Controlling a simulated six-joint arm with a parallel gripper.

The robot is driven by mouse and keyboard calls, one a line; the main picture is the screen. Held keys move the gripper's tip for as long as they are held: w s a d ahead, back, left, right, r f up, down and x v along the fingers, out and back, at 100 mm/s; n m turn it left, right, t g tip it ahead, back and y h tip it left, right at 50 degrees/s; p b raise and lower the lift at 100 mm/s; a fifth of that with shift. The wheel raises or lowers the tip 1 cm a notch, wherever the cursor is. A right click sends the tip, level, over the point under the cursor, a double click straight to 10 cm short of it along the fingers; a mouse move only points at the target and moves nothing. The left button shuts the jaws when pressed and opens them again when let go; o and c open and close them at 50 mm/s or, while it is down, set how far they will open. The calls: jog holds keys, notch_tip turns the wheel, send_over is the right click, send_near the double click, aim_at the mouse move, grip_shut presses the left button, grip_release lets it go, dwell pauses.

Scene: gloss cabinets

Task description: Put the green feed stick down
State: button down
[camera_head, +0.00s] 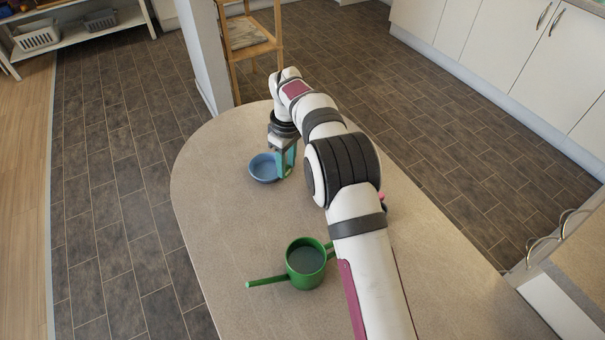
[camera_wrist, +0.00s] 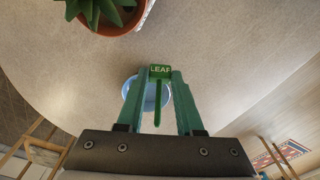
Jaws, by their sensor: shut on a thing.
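My gripper (camera_wrist: 160,78) is shut on the green feed stick (camera_wrist: 158,98), which has a flat head marked "LEAF" and a thin stem. In the wrist view the head sits between the fingertips and the stem runs back between the fingers. In the head view my gripper (camera_head: 284,174) is low over the far end of the table, just right of a blue bowl (camera_head: 262,168). The stick cannot be made out clearly there. The bowl also shows behind the stick in the wrist view (camera_wrist: 130,91). I cannot tell whether the stick touches the table.
A green watering can (camera_head: 305,263) stands on the table (camera_head: 225,215) nearer the front, its spout pointing left. A potted plant (camera_wrist: 108,18) shows at the top of the wrist view. A small pink thing (camera_head: 382,196) is partly behind my arm. The table's left side is clear.

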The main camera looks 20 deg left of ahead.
jog(key=w+a+r+m+t+y, duration=0.3)
jog(key=w+a+m, duration=0.15)
jog(key=a, duration=0.25)
send_near(267, 170)
jog(key=shift+m, duration=0.25)
jog(key=x, duration=0.5)
jog(key=shift+f, duration=0.15)
jog(key=shift+c, duration=2.4)
grip_release()
notch_tip(267, 170, up, 7)
